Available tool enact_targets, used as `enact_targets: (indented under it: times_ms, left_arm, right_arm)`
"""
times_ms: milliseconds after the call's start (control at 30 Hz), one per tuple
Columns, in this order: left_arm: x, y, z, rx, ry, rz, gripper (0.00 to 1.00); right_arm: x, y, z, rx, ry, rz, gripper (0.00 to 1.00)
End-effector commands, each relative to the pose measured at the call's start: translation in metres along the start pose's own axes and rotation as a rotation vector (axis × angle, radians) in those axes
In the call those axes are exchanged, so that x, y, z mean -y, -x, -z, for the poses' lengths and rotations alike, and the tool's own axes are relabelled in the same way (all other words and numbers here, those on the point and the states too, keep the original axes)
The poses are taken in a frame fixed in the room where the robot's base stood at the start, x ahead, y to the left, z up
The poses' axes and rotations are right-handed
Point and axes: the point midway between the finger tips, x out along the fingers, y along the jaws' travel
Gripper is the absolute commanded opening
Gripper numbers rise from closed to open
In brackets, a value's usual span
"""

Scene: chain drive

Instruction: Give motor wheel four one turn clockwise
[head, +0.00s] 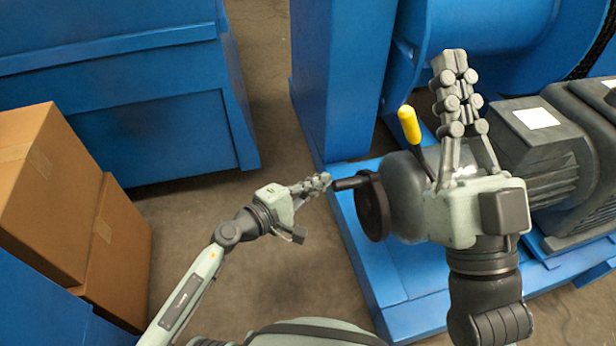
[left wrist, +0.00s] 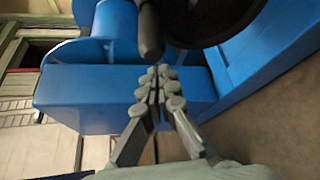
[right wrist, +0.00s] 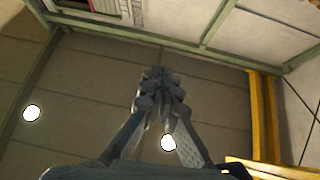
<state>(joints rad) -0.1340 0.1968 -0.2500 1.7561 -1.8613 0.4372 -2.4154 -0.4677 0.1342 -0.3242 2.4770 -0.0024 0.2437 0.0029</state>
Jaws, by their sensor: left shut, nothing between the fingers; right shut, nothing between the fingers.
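The motor wheel (head: 372,205) is a dark handwheel on the end of a grey motor, with a dark crank handle (head: 350,183) sticking out to the left. My left gripper (head: 325,180) is shut and empty, its fingertips close to the handle's free end. In the left wrist view the handle (left wrist: 150,32) hangs just beyond the fingertips (left wrist: 157,70); I cannot tell whether they touch. My right gripper (head: 452,62) is shut and empty, raised in front of the motor and pointing up. In the right wrist view its fingers (right wrist: 157,75) hold nothing. No number shows on the wheel.
A yellow-tipped lever (head: 409,124) rises above the motor. The motor sits on a blue base (head: 385,285), with a blue post (head: 336,80) behind. Cardboard boxes (head: 50,190) stand at left near a blue cabinet (head: 150,110). The floor between is clear.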

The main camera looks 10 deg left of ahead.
Motion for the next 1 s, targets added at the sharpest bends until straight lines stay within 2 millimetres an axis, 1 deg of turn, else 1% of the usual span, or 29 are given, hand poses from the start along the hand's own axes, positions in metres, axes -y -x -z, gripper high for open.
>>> enact_targets:
  times_ms: [33,133,500,567,700,1000]
  left_arm:
    - [0.0,0.002,-0.005,0.0,0.002,0.001,0.0]
    - [0.0,0.004,-0.009,-0.001,0.0,0.001,0.0]
    - [0.001,0.005,-0.011,-0.001,-0.001,0.002,0.0]
    - [0.0,0.007,-0.015,0.0,-0.002,0.003,0.0]
    - [0.002,0.013,-0.028,0.003,-0.002,0.003,0.0]
    - [0.003,0.013,-0.027,0.002,0.0,0.001,0.0]
  right_arm:
    - [0.001,-0.001,-0.002,0.021,-0.001,0.001,0.0]
    - [0.001,0.0,-0.007,0.047,-0.003,0.001,0.0]
    - [0.001,0.0,-0.009,0.058,-0.003,0.001,0.0]
    - [0.002,-0.001,-0.011,0.075,-0.004,0.001,0.0]
    - [0.003,0.001,-0.021,0.148,-0.008,0.003,0.0]
    - [0.003,0.002,-0.022,0.148,-0.008,0.003,0.0]
